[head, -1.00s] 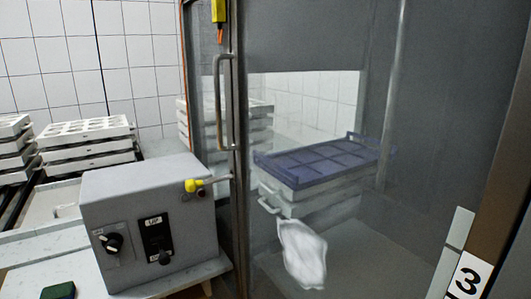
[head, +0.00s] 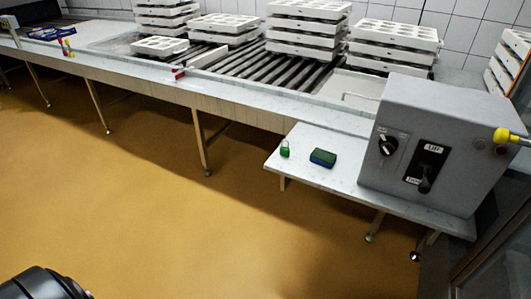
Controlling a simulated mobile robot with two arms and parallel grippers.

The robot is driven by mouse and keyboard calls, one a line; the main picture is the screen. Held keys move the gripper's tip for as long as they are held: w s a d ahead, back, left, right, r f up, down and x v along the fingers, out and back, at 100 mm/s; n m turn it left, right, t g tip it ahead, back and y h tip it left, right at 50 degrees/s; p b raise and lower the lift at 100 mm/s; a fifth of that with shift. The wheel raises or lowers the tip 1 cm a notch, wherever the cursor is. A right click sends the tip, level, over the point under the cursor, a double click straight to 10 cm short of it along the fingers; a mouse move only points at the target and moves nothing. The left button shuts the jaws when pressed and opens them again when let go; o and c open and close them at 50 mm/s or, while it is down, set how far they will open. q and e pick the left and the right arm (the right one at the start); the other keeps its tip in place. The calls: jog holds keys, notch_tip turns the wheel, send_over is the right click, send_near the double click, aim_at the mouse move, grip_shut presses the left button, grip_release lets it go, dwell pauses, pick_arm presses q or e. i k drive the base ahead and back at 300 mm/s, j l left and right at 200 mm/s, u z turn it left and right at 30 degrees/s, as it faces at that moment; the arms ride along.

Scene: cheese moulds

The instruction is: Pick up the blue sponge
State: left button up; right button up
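The blue sponge (head: 323,157) lies on the small white side table (head: 303,178), left of the grey control box. A dark rounded part at the bottom left edge looks like part of my own body. Neither gripper can be made out in the head view.
A small green padlock-like item (head: 284,149) stands left of the sponge. The grey control box (head: 437,150) with a knob and lever stands right of it. Stacks of white moulds (head: 305,30) stand on the roller conveyor behind. The yellow-brown floor (head: 150,200) in front is clear.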

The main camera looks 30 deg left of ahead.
aim_at(325, 158)
jog(key=u, duration=0.4)
jog(key=z, duration=1.25)
jog(key=u, duration=1.25)
jog(key=i+j+z, duration=0.15)
jog(key=i+j, duration=0.15)
jog(key=i+j+z, duration=0.15)
jog(key=j, duration=0.25)
jog(key=i+j+z, duration=0.2)
jog(key=i+j, duration=0.15)
jog(key=i+j+z, duration=0.15)
jog(key=j, duration=0.35)
jog(key=i, duration=0.05)
